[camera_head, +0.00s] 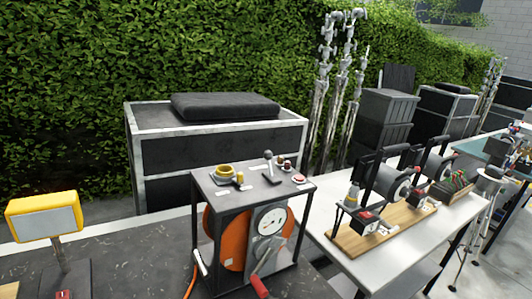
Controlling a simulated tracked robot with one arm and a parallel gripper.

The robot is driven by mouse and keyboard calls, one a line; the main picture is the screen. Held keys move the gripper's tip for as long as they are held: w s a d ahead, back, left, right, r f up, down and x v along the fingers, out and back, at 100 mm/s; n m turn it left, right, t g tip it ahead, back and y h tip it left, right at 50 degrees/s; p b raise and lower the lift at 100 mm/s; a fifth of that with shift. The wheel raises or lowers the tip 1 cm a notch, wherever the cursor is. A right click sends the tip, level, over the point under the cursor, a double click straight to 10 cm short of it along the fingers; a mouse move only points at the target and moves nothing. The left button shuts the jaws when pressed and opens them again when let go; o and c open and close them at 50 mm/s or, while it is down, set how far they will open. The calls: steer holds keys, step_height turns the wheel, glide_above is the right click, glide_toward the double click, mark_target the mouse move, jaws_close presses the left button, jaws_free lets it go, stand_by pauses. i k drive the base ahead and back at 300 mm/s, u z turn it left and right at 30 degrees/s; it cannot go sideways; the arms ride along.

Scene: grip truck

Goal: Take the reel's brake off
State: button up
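An orange reel (225,240) sits inside a dark metal frame on the dark bench, near the middle of the view. A grey plate with a round white dial (270,222) covers part of its front. A crank with a red grip (260,286) hangs below the dial. A small pale-gripped lever (200,263) is at the frame's lower left. The grey top panel (240,192) carries a yellow ring, an upright lever with a grey knob (268,155) and a red button (299,178). I cannot tell which control is the brake. My gripper is not in view.
A yellow lamp-like box (45,216) stands at the left. A white table (380,262) at the right bears a wooden board with black-handled devices. A black case (220,145) and upright metal stands (335,90) are behind. An orange cable (190,284) runs beside the frame.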

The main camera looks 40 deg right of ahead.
mark_target(268, 155)
steer(key=k, duration=0.45)
steer(key=z, duration=0.85)
steer(key=i, duration=1.9)
steer(key=u, duration=0.8)
